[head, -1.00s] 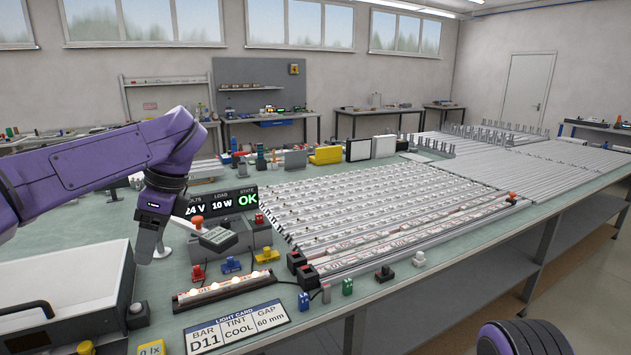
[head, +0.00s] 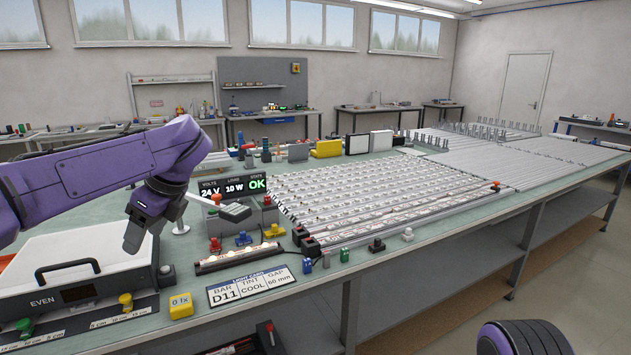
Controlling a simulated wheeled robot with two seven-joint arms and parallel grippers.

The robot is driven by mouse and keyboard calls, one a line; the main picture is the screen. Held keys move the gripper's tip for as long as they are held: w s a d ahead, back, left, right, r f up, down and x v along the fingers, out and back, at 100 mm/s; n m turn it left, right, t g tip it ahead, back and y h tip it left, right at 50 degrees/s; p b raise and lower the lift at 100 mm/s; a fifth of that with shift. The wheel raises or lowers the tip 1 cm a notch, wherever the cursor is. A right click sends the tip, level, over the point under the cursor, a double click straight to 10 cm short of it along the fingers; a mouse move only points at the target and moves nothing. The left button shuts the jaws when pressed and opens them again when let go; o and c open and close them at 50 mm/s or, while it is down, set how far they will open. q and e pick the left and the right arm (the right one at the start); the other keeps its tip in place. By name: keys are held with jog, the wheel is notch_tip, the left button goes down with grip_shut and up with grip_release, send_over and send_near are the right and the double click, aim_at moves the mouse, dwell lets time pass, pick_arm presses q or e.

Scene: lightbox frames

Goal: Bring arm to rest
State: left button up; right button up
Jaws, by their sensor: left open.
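My left arm (head: 95,180), purple, comes in from the left over the workbench. Its gripper (head: 138,234) points down, with dark fingers above the right back part of a white box with a black handle (head: 68,268). The fingers are seen edge-on, and the space between them is largely hidden. I see nothing held in it. A purple ribbed part of my right arm (head: 525,338) shows at the bottom right; the right gripper is outside the view.
A display reading OK (head: 257,184), a lit bar (head: 240,258), a light card (head: 252,285) and a yellow block (head: 181,306) stand near the gripper. Rows of light bars (head: 380,195) cover the middle of the bench. Open floor (head: 570,290) lies at the right.

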pick_arm(q)
jog(key=w+a+f+m+t+y, duration=0.2)
jog(key=w+f+m+t+y, duration=0.35)
jog(key=f+m, duration=0.8)
jog(key=s+d+f+m+t+h, duration=0.2)
jog(key=s+f+m+t, duration=0.1)
jog(key=f+m, duration=0.7)
jog(key=s+d+f+m+t+h, duration=0.2)
jog(key=s+d+f+m, duration=0.15)
jog(key=f+m, duration=0.6)
jog(key=s+f+m+g+h, duration=0.1)
jog(key=s+f+m, duration=0.3)
jog(key=s, duration=0.7)
jog(key=s+a+f+m+g+h, duration=0.1)
jog(key=s+f+m+g, duration=0.3)
jog(key=s+f, duration=0.4)
jog(key=s+a+f+m+g+h, duration=0.1)
jog(key=s+f+m, duration=0.4)
jog(key=s, duration=1)
jog(key=shift+s+a+f+g+h, duration=0.2)
jog(key=shift+f+g+h, duration=0.25)
jog(key=shift+g+h, duration=0.3)
jog(key=shift+w, duration=0.1)
